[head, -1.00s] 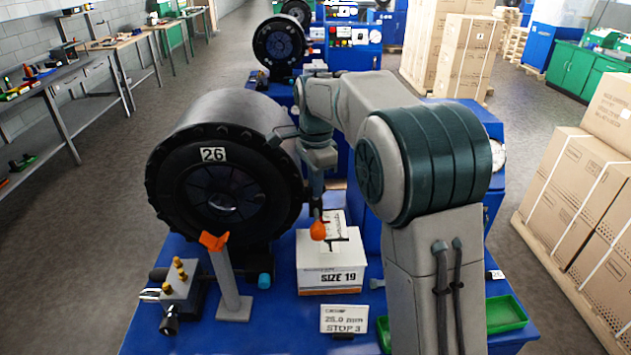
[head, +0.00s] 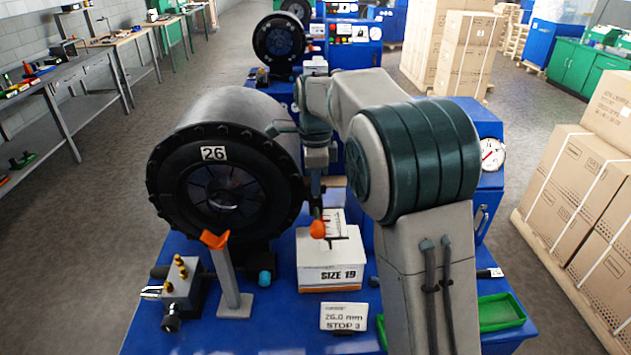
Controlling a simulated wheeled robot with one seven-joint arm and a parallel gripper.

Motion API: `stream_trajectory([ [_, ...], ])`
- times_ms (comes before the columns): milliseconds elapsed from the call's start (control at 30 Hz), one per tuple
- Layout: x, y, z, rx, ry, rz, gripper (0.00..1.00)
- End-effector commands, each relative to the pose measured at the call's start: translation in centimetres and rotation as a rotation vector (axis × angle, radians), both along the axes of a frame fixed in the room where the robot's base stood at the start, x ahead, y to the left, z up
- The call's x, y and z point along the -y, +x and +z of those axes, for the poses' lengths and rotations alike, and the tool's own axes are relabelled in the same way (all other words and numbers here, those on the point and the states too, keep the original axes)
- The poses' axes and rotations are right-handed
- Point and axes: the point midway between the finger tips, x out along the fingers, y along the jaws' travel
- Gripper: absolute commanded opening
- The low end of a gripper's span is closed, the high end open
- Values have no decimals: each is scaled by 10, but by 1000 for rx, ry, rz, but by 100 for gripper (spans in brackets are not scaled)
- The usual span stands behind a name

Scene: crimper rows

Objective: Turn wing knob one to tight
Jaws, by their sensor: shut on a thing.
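My gripper (head: 316,209) points down above the white SIZE 19 box (head: 331,277), at the front of the blue bench. It is shut on an orange knob (head: 317,229), which appears to be the wing knob. The fingers hide part of the knob, and its exact angle cannot be told. A white scale plate (head: 335,222) with dark marks stands just behind and right of the knob. No number marking the knob is readable.
The black crimper head (head: 222,195) marked 26 stands close left of my gripper. A grey post (head: 229,283) with an orange V-shaped top (head: 213,240) and a valve block (head: 182,289) stand front left. A STOP 3 card (head: 344,317) and green tray (head: 502,312) are in front.

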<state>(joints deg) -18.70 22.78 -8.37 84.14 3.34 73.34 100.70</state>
Motion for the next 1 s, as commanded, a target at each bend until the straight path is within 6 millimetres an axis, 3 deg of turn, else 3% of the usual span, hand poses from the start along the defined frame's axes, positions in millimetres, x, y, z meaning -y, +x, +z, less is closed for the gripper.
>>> stream_trajectory([
  [200, 0, 1, 1, 4, 1, -2, 0],
  [233, 0, 1, 1, 4, 1, -2, 19],
  [300, 0, 0, 1, 3, 1, -1, 33],
  [667, 0, 1, 6, 3, 1, 0, 33],
  [767, 0, 1, 18, 5, 2, 0, 33],
  [1000, 0, 1, 69, 7, 2, 0, 33],
])
